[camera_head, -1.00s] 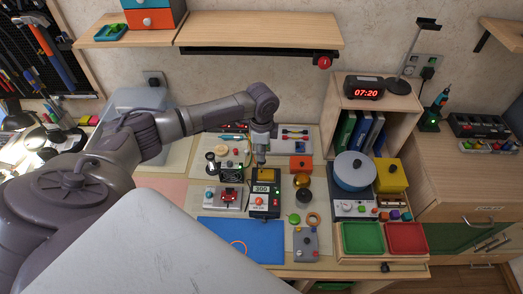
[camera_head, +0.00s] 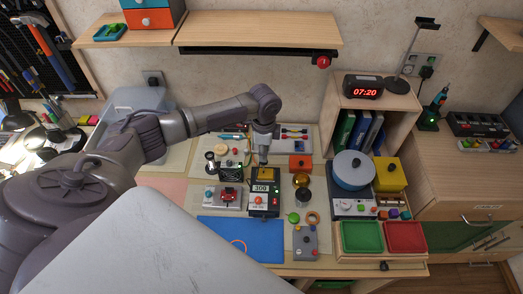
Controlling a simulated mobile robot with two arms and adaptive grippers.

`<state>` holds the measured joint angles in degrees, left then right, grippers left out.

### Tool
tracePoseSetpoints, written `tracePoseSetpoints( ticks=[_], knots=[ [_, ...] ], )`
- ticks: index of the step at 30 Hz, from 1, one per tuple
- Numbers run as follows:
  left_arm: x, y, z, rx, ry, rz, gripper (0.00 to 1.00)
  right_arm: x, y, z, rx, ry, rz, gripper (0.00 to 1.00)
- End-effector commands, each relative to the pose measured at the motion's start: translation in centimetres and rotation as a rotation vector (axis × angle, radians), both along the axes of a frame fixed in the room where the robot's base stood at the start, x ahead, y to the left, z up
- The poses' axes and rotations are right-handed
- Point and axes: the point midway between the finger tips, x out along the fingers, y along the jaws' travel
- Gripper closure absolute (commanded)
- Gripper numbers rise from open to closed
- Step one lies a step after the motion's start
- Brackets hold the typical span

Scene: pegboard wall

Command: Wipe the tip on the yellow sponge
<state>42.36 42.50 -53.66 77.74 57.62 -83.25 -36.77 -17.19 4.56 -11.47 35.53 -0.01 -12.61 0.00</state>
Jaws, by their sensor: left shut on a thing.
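My left gripper (camera_head: 263,152) points down over the back of the black soldering station (camera_head: 264,203), which has a lit number display and a red knob. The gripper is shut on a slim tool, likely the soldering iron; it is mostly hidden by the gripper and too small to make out. A small yellow patch, likely the sponge (camera_head: 264,174), lies at the station's back end just below the gripper. I cannot tell whether the tip touches it. My right gripper is not in view.
A small board with a red part (camera_head: 229,197) is left of the station. A brass-coloured ball (camera_head: 301,180) and an orange box (camera_head: 300,162) are close on its right. A blue mat (camera_head: 215,238) lies in front. A blue-lidded pot (camera_head: 354,170) stands farther right.

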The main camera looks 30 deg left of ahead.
Motion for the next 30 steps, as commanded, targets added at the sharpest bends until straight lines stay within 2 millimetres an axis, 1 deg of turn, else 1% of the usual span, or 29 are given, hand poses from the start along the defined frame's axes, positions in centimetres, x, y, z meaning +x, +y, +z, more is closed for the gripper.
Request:
tracePoseSetpoints(
  ticks=[30],
  knots=[
    [1.1,-1.8,0.0,-0.002,-0.001,0.0,1.0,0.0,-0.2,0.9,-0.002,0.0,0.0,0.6]
  ],
)
